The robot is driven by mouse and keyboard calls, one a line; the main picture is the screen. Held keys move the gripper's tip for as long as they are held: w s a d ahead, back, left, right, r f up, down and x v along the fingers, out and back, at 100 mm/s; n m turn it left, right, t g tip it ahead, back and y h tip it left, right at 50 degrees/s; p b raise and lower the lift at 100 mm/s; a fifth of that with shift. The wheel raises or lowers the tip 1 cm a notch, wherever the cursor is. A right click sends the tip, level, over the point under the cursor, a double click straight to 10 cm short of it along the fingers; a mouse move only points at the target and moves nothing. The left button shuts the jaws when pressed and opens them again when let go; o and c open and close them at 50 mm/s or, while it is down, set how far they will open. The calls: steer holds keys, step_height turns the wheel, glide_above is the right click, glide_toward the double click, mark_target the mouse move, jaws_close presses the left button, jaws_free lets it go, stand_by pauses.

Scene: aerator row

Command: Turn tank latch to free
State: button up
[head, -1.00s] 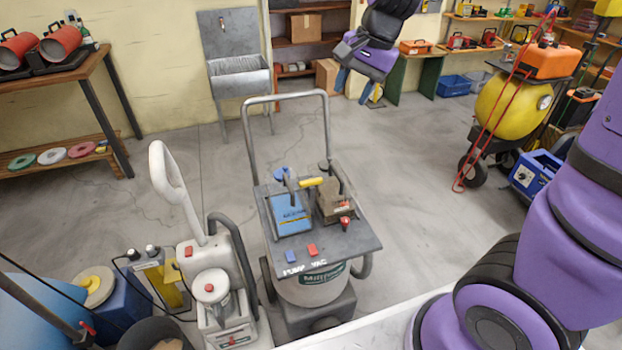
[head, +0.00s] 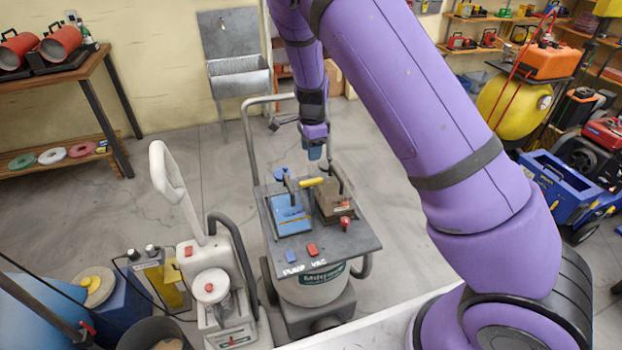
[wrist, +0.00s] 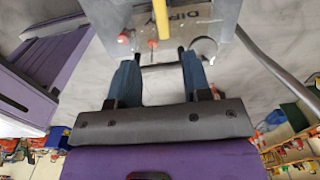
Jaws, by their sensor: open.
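The wheeled tank machine (head: 350,248) stands mid-floor with a blue tank (head: 291,221) and a brown tank (head: 334,207) on its grey top. A yellow-ended lever (head: 311,182), which looks like the tank latch, lies across the tanks' far end. Its yellow bar (wrist: 160,20) shows at the top of the wrist view, beyond the fingertips. My gripper (head: 313,153) is open and empty, just above and behind the lever, apparently not touching it. In the wrist view its blue fingers (wrist: 160,62) are spread apart.
A tall push handle (head: 246,140) rises from the machine's far side, close to my gripper. A red knob (head: 345,222) sits by the brown tank. A grey-white machine (head: 208,262) stands close on the left. Open floor lies behind and right.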

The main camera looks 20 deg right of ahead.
mark_target(311, 181)
step_height(311, 181, down, 12)
steer(key=shift+w+r, duration=0.1)
steer(key=shift+r, duration=0.15)
stand_by(0.4)
jaws_close()
